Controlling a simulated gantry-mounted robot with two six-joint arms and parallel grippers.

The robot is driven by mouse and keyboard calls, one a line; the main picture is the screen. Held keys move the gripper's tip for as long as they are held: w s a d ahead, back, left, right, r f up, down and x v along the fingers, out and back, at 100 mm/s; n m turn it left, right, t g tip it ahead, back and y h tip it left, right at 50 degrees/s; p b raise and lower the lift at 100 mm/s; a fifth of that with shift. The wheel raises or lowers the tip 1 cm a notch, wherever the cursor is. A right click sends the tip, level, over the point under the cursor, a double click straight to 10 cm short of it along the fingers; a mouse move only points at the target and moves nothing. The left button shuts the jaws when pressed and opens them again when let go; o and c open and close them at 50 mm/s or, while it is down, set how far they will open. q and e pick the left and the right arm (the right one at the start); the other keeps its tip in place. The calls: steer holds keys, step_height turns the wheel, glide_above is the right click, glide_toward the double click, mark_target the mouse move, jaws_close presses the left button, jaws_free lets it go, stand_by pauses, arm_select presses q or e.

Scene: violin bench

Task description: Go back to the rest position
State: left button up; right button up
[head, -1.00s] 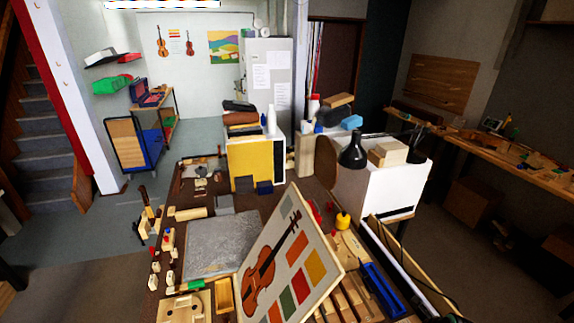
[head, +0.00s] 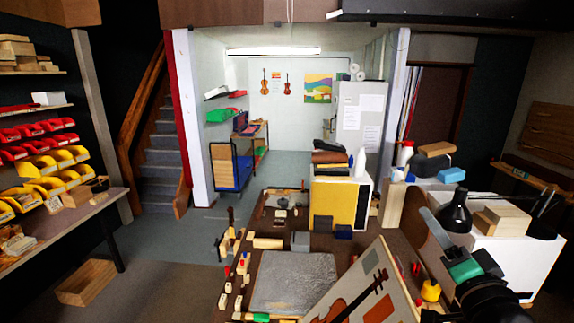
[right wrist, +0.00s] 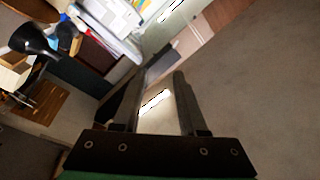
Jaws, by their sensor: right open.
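My right gripper (head: 436,228) shows at the lower right of the head view. Its grey fingers point up and to the left, in front of the white cabinet. In the right wrist view my right gripper (right wrist: 158,78) has its two fingers apart and nothing between them. My left gripper is in neither view. The workbench (head: 243,262) fills the lower middle of the head view. A board with a violin picture (head: 383,262) leans on it, left of my right gripper.
A yellow panel (head: 337,203) stands at the bench's back. Shelves with red and yellow bins (head: 42,165) are at the left.

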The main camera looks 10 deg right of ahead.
steer(key=s+a+r+n+t+y, duration=0.2)
steer(key=s+a+r+n+t, duration=0.25)
steer(key=s+a+r, duration=0.35)
steer(key=s+a+r+n+t+y, duration=0.25)
steer(key=s+a+r+n, duration=0.35)
steer(key=s+r, duration=0.4)
step_height(320, 180, up, 17)
steer(key=n+p, duration=0.1)
steer(key=p, duration=1.4)
steer(key=shift+s+a+r+t+p, duration=0.2)
steer(key=shift+s+t+p, duration=0.2)
steer(key=shift+s, duration=0.05)
